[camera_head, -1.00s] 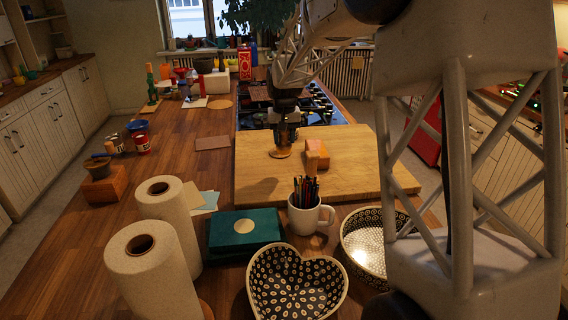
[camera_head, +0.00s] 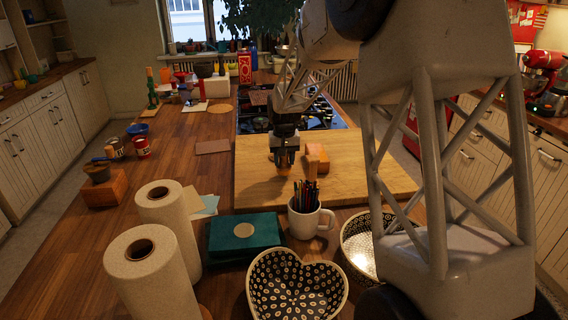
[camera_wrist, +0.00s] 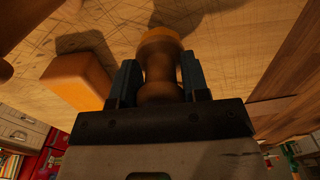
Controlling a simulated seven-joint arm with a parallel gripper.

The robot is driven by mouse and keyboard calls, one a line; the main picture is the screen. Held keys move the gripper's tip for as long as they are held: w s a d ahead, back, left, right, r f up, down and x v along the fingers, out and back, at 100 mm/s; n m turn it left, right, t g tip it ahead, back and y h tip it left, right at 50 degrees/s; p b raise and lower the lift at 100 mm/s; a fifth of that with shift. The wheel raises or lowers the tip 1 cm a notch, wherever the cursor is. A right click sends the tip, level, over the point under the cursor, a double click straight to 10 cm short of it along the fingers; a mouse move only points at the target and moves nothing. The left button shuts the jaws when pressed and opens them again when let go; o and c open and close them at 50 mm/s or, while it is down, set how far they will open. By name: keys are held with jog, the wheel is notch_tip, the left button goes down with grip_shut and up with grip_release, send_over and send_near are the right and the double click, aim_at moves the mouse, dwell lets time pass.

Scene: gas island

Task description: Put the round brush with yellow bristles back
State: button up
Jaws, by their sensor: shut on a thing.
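My gripper (camera_head: 284,158) is over the left part of the wooden board (camera_head: 365,183). It is shut on a round, turned wooden piece, which I take to be the round brush (camera_wrist: 160,60). In the wrist view the piece stands between the two dark fingers, with its wider, yellowish-tan end beyond the tips. Bristles cannot be made out clearly. An orange-brown block (camera_head: 318,153) sits on the board just right of my gripper; it also shows in the wrist view (camera_wrist: 78,80), left of the fingers and apart from them.
A white mug (camera_head: 304,222) with pencils stands before the board. A heart-shaped bowl (camera_head: 297,285), a teal box (camera_head: 243,233) and paper rolls (camera_head: 152,272) fill the front. A wooden block with a small pot (camera_head: 97,172) is at left. The board's right part is clear.

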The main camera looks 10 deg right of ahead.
jog(key=shift+f, duration=0.8)
jog(key=shift+f, duration=0.1)
jog(key=o, duration=0.8)
jog(key=shift+o, duration=0.2)
notch_tip(320, 180, up, 12)
jog(key=shift+r, duration=0.1)
dwell(0.3)
